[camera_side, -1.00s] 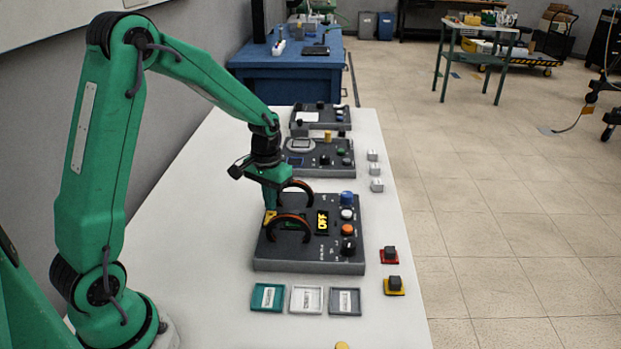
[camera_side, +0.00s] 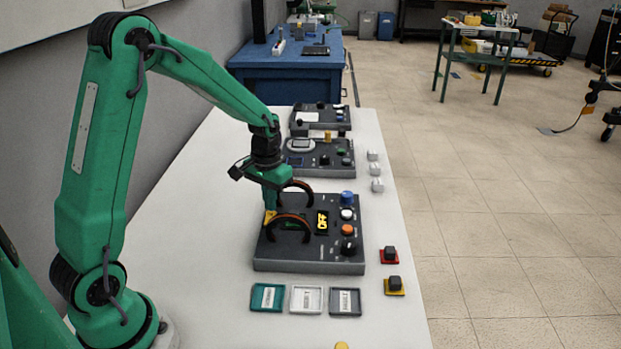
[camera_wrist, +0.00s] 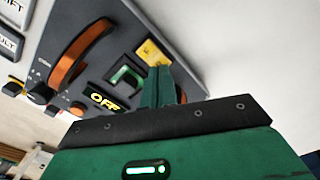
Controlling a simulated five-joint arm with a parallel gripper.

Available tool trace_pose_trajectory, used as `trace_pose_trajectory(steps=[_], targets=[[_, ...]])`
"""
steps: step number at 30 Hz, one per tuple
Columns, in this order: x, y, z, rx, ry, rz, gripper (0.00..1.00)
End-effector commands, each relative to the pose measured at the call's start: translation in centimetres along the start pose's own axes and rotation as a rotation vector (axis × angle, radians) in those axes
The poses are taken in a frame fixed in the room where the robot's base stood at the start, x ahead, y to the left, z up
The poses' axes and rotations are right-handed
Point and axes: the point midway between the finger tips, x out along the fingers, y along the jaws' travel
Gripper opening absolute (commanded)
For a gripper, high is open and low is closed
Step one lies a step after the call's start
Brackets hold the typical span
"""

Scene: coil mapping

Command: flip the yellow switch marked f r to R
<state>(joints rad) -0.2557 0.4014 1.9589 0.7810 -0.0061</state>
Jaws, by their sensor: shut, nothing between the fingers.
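The yellow switch (camera_side: 269,219) is a small yellow patch at the left edge of the near dark panel (camera_side: 300,262), partly hidden by my gripper. In the wrist view, yellow (camera_wrist: 152,52) shows right behind my fingertips. Its f r marking and its lever's position are too small to read. My gripper (camera_side: 270,207) is shut and empty, pointing down at the switch. In the wrist view, the closed green fingers (camera_wrist: 160,72) overlap the yellow part; I cannot tell whether they touch it.
Labelled trays (camera_side: 306,299) lie in front. Red (camera_side: 389,255) and yellow-based (camera_side: 394,286) blocks sit at right. Other panels (camera_side: 318,157) stand behind.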

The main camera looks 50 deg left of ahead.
Motion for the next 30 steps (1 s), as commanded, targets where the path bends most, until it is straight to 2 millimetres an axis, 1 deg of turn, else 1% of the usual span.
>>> trace_pose_trajectory(steps=[30], targets=[[1.1,0.0,0.0,0.0,0.0,0.0,0.0]])
